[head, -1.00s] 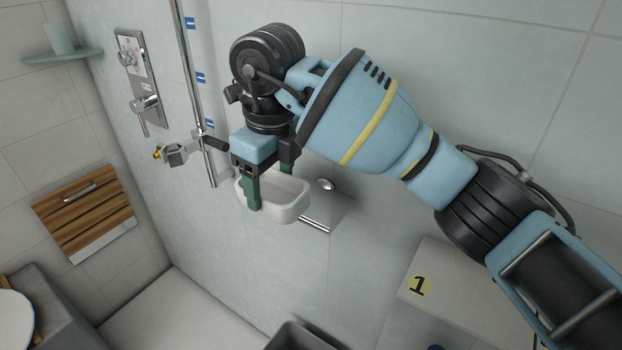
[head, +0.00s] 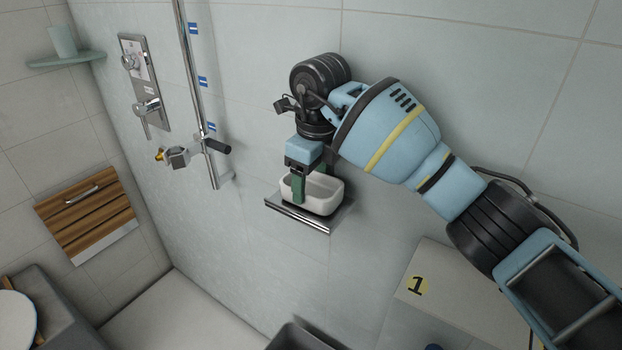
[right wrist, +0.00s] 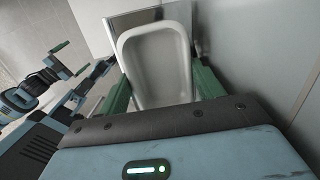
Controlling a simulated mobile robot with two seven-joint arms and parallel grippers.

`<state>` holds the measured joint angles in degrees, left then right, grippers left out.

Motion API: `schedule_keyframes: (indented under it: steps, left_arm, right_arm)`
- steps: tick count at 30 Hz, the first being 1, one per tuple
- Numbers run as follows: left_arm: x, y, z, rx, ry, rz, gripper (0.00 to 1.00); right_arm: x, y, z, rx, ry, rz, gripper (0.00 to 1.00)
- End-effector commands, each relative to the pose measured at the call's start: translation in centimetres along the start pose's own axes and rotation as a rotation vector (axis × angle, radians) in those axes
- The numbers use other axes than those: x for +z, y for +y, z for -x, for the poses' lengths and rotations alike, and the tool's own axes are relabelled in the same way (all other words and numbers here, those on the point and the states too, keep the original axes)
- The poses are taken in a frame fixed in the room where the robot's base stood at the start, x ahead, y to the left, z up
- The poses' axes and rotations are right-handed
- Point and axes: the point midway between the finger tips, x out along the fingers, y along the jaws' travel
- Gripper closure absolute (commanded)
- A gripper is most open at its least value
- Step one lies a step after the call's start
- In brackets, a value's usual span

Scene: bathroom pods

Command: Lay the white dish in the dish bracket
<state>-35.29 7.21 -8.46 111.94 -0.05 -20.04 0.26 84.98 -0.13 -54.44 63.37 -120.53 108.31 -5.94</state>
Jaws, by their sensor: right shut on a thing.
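The white dish (head: 326,196) is a rounded, hollow rectangular bowl. My right gripper (head: 313,182) is shut on it, with its green fingers at the dish's sides. The dish bracket (head: 290,210) is a shiny metal shelf on the tiled wall. The dish is over the bracket in the head view; whether it touches the bracket I cannot tell. In the right wrist view the dish (right wrist: 155,62) lies between the fingers, with part of the bracket (right wrist: 135,19) beyond it. My left gripper (right wrist: 70,60) shows at the left of that view, its green fingertips apart and empty.
A shower rail (head: 193,90) with a holder (head: 178,157) stands left of the bracket. Mixer controls (head: 146,85), a corner shelf with a cup (head: 62,42) and a folded wooden seat (head: 88,212) are farther left. A board marked 1 (head: 440,270) is lower right.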

Motion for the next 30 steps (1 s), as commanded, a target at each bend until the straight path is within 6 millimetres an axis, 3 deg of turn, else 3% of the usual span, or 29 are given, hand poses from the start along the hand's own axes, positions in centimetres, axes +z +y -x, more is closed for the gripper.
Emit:
schedule_keyframes:
  steps: [11, 12, 14, 23, 30]
  left_arm:
    - [0.1, 0.0, 0.0, -0.001, -0.001, 0.000, 0.00]
    - [0.1, 0.0, 0.0, -0.001, -0.001, 0.000, 0.00]
    - [0.1, 0.0, 0.0, -0.001, -0.001, 0.000, 0.00]
    - [0.1, -0.1, 0.0, -0.001, -0.002, -0.001, 0.00]
    - [0.8, 0.0, 0.0, 0.001, -0.015, 0.001, 0.00]
  right_arm:
    - [0.0, 0.0, -0.4, -0.001, -0.001, 0.000, 0.82]
    - [0.0, 0.0, -0.4, -0.001, -0.001, 0.000, 0.29]
    - [0.0, 0.0, -0.4, -0.001, -0.001, 0.000, 0.23]
    - [0.0, 0.0, -0.2, 0.000, -0.001, 0.000, 0.23]
    - [0.0, 0.0, 2.5, -0.002, -0.002, 0.000, 0.23]
